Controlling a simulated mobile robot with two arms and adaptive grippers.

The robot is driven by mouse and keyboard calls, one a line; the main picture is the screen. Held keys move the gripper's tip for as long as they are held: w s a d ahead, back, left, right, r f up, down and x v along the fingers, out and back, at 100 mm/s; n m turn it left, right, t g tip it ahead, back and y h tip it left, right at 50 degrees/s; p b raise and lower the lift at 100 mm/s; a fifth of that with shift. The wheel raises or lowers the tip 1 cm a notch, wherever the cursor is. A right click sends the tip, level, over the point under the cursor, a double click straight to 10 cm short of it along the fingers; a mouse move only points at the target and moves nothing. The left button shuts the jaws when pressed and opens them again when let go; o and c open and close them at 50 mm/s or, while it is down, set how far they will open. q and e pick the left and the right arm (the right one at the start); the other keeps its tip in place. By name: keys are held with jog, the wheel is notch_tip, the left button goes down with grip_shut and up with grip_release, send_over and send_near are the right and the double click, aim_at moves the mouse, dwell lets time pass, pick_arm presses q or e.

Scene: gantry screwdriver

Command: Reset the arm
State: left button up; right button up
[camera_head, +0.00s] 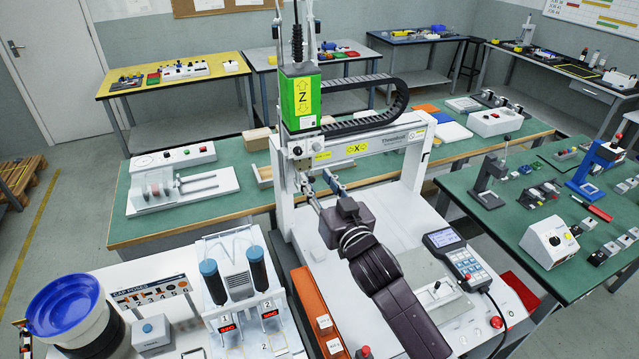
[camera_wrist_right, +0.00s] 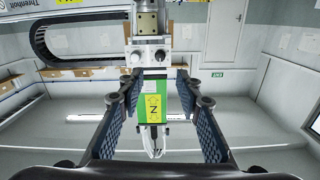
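The gantry screwdriver's arm has a green Z unit (camera_head: 301,98), upright on a white gantry frame with a crossbeam (camera_head: 365,140). A white block with knobs (camera_head: 303,150) sits below the green unit. My right gripper (camera_head: 318,186) is just in front of and below that block. In the right wrist view the gripper (camera_wrist_right: 157,88) is open, its blue-padded fingers spread, with nothing held. The Z unit (camera_wrist_right: 153,109) and knob block (camera_wrist_right: 148,56) show beyond and between the fingers. I cannot tell whether a finger touches the block. My left gripper is not in view.
Two dark-handled screwdrivers (camera_head: 258,268) stand on a white holder at front left. A blue bowl feeder (camera_head: 66,305) is left of it. An orange bar (camera_head: 316,310) and a handheld control panel (camera_head: 458,254) flank my arm. A green table (camera_head: 190,220) stands behind.

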jog(key=shift+s+d, duration=0.1)
jog(key=shift+s, duration=0.25)
